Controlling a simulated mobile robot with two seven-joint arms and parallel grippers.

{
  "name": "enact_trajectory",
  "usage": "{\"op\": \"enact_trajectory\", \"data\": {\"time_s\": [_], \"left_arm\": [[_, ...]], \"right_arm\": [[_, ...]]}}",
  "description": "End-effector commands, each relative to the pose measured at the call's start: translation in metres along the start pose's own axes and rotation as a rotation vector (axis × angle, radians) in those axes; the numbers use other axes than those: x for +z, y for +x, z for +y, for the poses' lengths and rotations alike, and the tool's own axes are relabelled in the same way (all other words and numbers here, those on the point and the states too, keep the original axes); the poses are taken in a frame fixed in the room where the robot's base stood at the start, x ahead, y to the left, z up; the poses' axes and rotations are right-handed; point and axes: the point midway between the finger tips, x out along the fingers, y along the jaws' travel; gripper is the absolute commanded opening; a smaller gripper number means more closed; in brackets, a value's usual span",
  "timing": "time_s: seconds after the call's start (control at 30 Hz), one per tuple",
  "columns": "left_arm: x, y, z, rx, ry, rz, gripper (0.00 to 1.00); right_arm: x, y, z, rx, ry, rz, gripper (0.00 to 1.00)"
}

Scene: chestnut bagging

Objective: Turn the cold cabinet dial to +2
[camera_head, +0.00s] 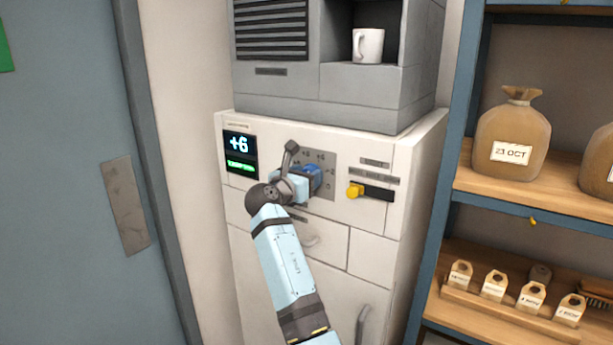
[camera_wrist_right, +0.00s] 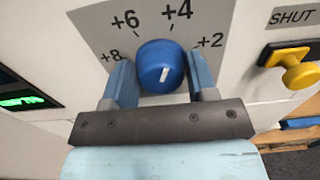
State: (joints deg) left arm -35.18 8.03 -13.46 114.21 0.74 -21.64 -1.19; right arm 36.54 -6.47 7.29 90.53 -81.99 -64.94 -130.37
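The blue cold cabinet dial (camera_wrist_right: 160,67) sits on a grey scale plate marked +8, +6, +4 and +2. Its white mark leans up and slightly right in the right wrist view, towards the +4 side. The cabinet's display (camera_head: 238,143) reads +6. My right gripper (camera_wrist_right: 161,78) has one finger on each side of the dial, with no clear gap, and appears shut on it. In the head view the dial (camera_head: 314,178) is partly hidden by my right gripper (camera_head: 305,183). My left gripper is in neither view.
A yellow latch (camera_head: 355,190) on a black bar is right of the dial, near a SHUT label. A grey machine with a white mug (camera_head: 368,46) stands on the cabinet (camera_head: 405,185). A shelf unit (camera_head: 457,130) with sacks and small bags stands at the right.

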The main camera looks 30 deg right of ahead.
Motion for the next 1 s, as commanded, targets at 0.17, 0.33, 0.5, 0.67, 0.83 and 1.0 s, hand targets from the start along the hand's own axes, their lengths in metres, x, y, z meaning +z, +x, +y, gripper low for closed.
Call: {"op": "enact_trajectory", "data": {"time_s": [0.17,0.33,0.5,0.67,0.83,1.0], "left_arm": [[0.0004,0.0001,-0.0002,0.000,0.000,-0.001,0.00],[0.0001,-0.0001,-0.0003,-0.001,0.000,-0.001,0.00],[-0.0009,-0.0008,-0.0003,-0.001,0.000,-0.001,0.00],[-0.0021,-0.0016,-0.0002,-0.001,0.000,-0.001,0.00],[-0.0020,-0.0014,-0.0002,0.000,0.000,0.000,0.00],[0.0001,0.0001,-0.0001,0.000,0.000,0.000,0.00]], "right_arm": [[-0.0001,0.0001,0.0000,0.000,0.000,0.000,0.25],[0.0001,0.0002,-0.0001,0.000,0.012,0.000,0.25],[0.0004,0.0003,-0.0005,0.000,0.066,0.000,0.25],[0.0005,0.0005,-0.0012,0.000,0.166,-0.001,0.25],[0.0000,0.0006,-0.0019,0.000,0.310,-0.002,0.25],[-0.0006,0.0007,-0.0025,0.000,0.461,-0.003,0.25]]}}
